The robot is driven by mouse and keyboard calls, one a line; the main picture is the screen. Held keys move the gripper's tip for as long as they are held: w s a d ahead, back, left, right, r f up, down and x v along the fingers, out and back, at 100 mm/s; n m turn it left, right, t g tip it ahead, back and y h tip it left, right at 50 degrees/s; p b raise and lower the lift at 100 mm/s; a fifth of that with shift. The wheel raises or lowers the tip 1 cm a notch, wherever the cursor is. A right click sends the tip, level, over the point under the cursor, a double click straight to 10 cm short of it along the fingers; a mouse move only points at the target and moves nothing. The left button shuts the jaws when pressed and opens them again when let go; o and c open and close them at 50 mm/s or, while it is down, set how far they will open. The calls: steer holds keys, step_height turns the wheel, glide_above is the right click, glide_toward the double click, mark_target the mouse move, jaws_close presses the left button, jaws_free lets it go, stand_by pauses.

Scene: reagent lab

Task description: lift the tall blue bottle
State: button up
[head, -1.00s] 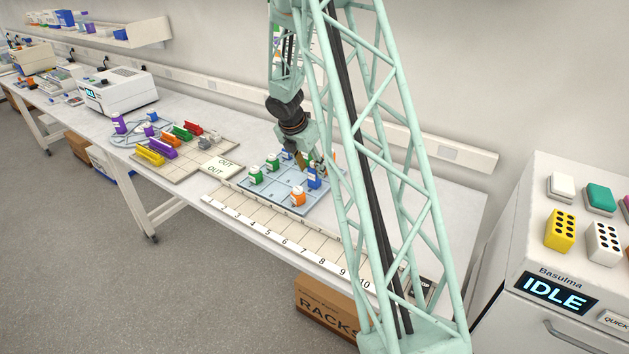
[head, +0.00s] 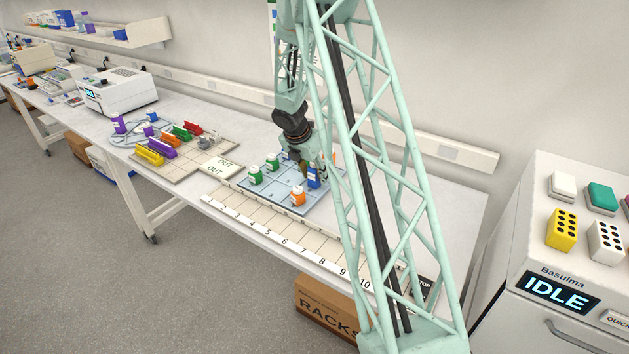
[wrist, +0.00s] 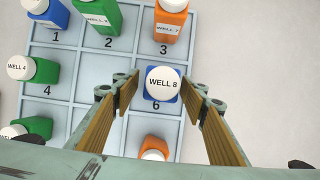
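The tall blue bottle (wrist: 150,103) stands upright in compartment 6 of the pale blue tray (wrist: 116,64). In the wrist view its white cap, marked WELL 8, hides most of its body. In the head view the blue bottle (head: 313,180) shows near the tray's right side, partly behind my gripper. My gripper (wrist: 163,88) is open, with one finger to the left and one to the right of the bottle. A gap shows between each finger and the cap. Contact lower down cannot be seen.
An orange bottle (wrist: 172,20) stands in compartment 3, and another orange bottle (wrist: 154,148) is close below the blue one in the wrist view. Green bottles (wrist: 46,70) and a second blue bottle (wrist: 52,14) stand to the left. A numbered strip (head: 270,239) lies before the tray.

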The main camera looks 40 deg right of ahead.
steer(key=shift+d+f, duration=0.1)
steer(key=shift+f, duration=0.2)
stand_by(0.4)
steer(key=c, duration=0.9)
